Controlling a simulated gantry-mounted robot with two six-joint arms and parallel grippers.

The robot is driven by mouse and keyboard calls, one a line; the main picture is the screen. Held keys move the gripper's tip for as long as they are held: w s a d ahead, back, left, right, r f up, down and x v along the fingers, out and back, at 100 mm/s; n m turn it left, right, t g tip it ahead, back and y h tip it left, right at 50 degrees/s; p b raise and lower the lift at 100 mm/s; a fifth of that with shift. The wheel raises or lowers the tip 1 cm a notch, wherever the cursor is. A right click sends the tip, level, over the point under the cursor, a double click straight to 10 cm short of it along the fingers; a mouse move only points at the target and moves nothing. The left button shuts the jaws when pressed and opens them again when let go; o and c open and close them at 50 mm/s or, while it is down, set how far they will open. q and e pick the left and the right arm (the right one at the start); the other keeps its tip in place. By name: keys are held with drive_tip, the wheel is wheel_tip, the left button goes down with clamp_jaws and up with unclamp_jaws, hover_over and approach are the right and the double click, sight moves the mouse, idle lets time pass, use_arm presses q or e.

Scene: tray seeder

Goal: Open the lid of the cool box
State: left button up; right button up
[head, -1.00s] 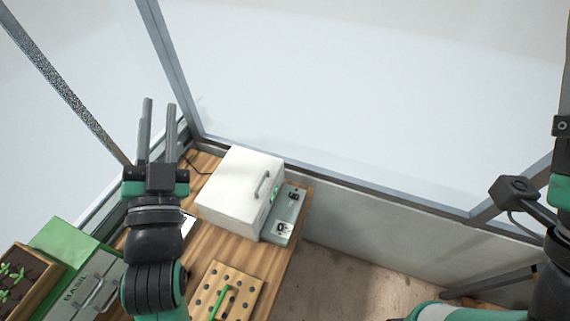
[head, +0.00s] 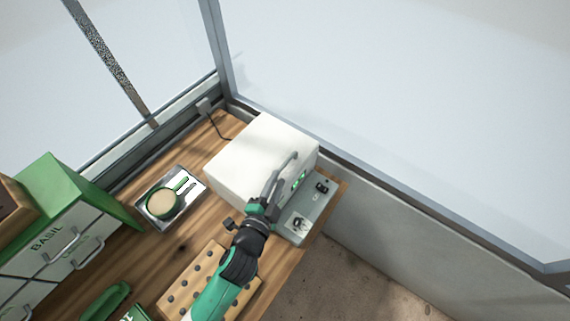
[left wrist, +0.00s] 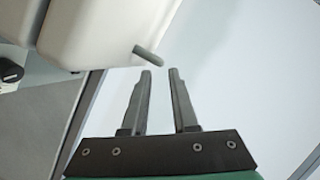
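The white cool box (head: 248,160) stands on the wooden bench with its lid (head: 262,142) shut. A grey bar handle (head: 291,160) is on its front side. My left gripper (head: 274,180) is at the handle in the head view, overlapping its lower part. In the left wrist view the gripper's two fingers (left wrist: 161,72) are apart with nothing between them. The handle's end (left wrist: 149,56) shows just beyond the fingertips, nearer the left finger, and the white box (left wrist: 105,30) is at upper left. My right gripper is not in view.
A grey control unit (head: 322,207) with switches sits against the box's front. A metal tray (head: 150,212) with a green-rimmed round dish (head: 162,202) lies left of the box. A perforated wooden block (head: 190,272) and a green-topped drawer cabinet (head: 62,190) stand nearer.

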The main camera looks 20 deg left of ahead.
sight(283, 168)
use_arm(q)
drive_tip(key=b+x, duration=0.1)
drive_tip(key=x, duration=0.6)
drive_tip(key=shift+w, duration=0.2)
clamp_jaws()
idle(1.0)
